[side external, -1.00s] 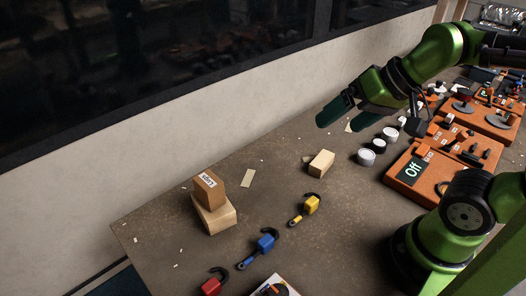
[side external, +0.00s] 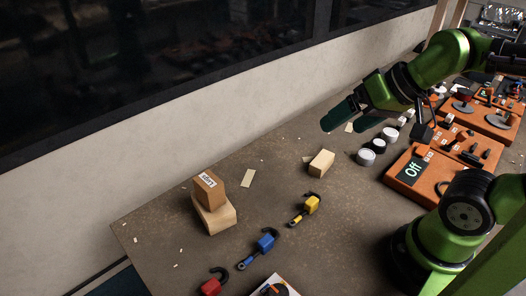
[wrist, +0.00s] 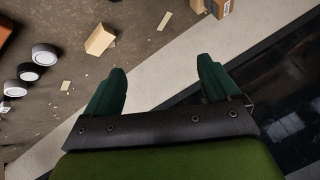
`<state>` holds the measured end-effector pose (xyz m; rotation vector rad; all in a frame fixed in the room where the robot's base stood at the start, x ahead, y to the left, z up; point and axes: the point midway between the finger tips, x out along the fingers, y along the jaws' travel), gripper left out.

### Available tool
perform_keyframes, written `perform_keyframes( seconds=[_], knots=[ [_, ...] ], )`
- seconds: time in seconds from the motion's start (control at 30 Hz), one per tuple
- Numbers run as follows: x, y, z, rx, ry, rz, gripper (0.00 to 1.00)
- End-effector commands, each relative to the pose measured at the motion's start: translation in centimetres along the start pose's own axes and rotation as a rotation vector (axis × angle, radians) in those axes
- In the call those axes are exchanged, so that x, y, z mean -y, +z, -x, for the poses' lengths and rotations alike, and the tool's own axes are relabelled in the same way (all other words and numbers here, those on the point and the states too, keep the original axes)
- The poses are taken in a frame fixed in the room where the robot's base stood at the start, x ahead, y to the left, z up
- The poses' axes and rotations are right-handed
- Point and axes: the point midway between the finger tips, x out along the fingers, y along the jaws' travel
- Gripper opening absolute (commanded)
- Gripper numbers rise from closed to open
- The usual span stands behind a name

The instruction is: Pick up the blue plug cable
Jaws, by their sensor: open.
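The blue plug cable (side external: 264,243) lies on the table toward the front in the side view, between a yellow plug cable (side external: 311,205) and a red plug cable (side external: 211,286). It has a blue block, a dark hook-shaped cable end and a ring-ended lead. My gripper (side external: 344,125) is open and empty, raised above the far part of the table near the wall, well apart from the blue plug cable. In the wrist view my gripper (wrist: 160,84) shows two dark green fingers wide apart with nothing between them. The blue plug cable is not in the wrist view.
A wooden block (side external: 321,162) lies mid-table. White-topped cylinders (side external: 366,157) and an orange panel (side external: 405,185) reading "Off" stand at right. The table around the blue plug is mostly clear.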

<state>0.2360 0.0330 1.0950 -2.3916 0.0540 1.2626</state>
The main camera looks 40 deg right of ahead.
Motion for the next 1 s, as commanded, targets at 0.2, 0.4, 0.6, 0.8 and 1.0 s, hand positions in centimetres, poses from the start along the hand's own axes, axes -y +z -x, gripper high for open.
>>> perform_keyframes(
  seconds=[0.2,0.4,0.6,0.8,1.0],
  knots=[
    [0.0,0.0,0.0,0.0,0.0,0.0,0.55],
    [0.0,0.0,0.0,0.0,0.0,0.0,0.53],
    [1.0,0.9,-0.9,0.054,-0.014,0.04,0.53],
    [5.7,3.0,-4.5,0.282,-0.001,0.088,0.53],
    [10.8,6.0,-8.2,0.452,0.211,-0.212,0.53]
  ],
)
